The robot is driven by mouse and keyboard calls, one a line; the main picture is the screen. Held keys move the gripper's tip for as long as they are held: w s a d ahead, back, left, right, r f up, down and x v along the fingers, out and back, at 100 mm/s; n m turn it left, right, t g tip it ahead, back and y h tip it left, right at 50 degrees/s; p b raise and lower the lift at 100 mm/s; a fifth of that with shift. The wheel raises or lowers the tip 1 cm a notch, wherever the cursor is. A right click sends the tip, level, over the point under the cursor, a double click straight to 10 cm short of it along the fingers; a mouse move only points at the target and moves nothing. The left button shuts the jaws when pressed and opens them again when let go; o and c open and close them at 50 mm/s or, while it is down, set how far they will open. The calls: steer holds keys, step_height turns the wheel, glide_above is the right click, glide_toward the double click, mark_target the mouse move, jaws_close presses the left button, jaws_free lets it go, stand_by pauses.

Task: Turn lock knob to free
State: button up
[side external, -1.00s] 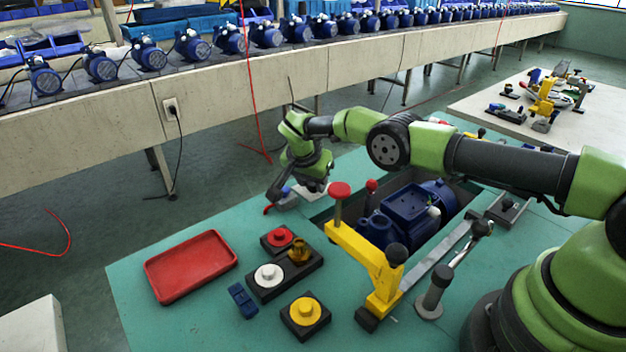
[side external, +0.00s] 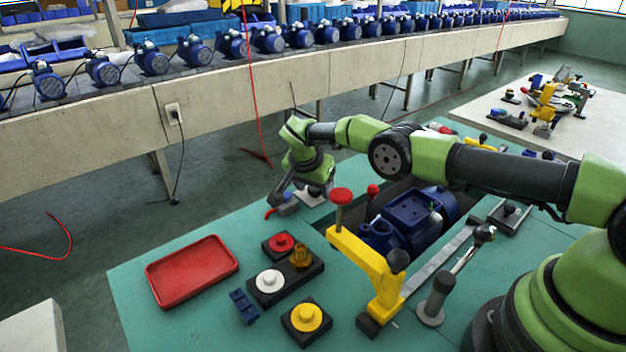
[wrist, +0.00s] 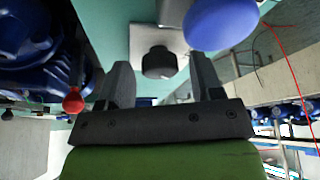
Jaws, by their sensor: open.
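The black round knob (wrist: 159,62) on a pale square plate (wrist: 172,40) shows in the wrist view, between and beyond my fingertips. My gripper (wrist: 159,78) is open, with one black finger on each side of the knob and a gap visible on both sides. I cannot tell from the pictures how deep the fingers reach around it. In the side view my gripper (side external: 303,190) is over the far edge of the green bench, at the plate (side external: 313,198). The knob itself is hidden there by my wrist. Its turned position cannot be read.
A blue rounded part (wrist: 220,22) is close to my finger in the wrist view. A red ball knob (side external: 373,189) and blue pump (side external: 410,220) stand near my gripper. A yellow clamp (side external: 365,262) and red tray (side external: 192,271) are nearer the front.

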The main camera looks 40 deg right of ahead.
steer(key=v, duration=1)
steer(key=s+d+n+t+y, duration=0.2)
steer(key=d+n+t+y, duration=0.15)
steer(key=n, duration=1.05)
steer(key=shift+g+y, duration=0.25)
steer(key=shift+g, duration=0.1)
steer(key=x, duration=0.9)
steer(key=shift+d+f, duration=0.1)
steer(key=shift+f, duration=0.4)
steer(key=shift+c, duration=0.2)
